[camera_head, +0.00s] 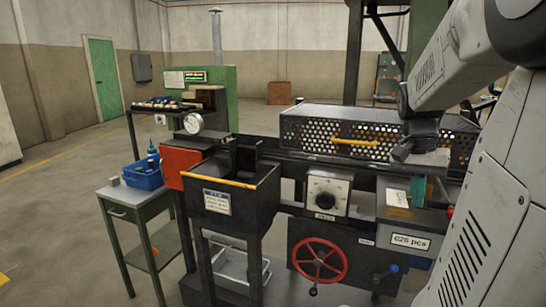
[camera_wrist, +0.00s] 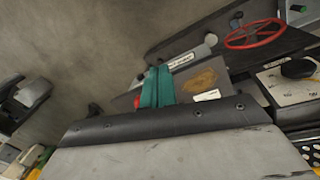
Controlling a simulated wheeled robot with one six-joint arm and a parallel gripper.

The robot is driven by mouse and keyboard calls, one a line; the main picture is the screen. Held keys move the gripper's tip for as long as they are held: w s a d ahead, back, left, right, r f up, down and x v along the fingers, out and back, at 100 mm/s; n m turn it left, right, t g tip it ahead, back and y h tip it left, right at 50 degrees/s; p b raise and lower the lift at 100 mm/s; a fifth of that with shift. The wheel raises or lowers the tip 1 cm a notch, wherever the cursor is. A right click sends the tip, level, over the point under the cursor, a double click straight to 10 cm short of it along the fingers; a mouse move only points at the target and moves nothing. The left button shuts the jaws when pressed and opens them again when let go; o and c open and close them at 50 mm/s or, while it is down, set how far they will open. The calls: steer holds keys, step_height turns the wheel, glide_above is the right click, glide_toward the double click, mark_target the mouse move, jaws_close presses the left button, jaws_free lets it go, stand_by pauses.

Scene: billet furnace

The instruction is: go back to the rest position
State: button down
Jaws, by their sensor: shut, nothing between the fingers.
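My gripper (camera_head: 418,192) hangs at the right of the head view, over the right end of the machine, above a grey shelf with a white label. Its teal fingers also show in the wrist view (camera_wrist: 156,86), pressed together with nothing between them. In the wrist view they are in front of a grey plate with a brown patch (camera_wrist: 196,80). I cannot tell whether the fingers touch the surface under them. My arm comes in from the upper right of the head view.
The machine has a perforated cover (camera_head: 310,133), a black bin (camera_head: 232,193), a dial box (camera_head: 328,193) and a red handwheel (camera_head: 318,260). A green side table (camera_head: 131,193) with a blue bin (camera_head: 143,178) stands at left. The floor at left is open.

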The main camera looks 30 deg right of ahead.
steer(key=s+a+f+n+t, duration=0.1)
steer(key=a+n, duration=0.6)
steer(key=a, duration=0.8)
steer(key=s+a+f+n+t, duration=0.1)
steer(key=a+n, duration=0.6)
steer(key=a, duration=0.8)
steer(key=shift+s+f+t+y, duration=0.3)
steer(key=shift+s+t, duration=0.2)
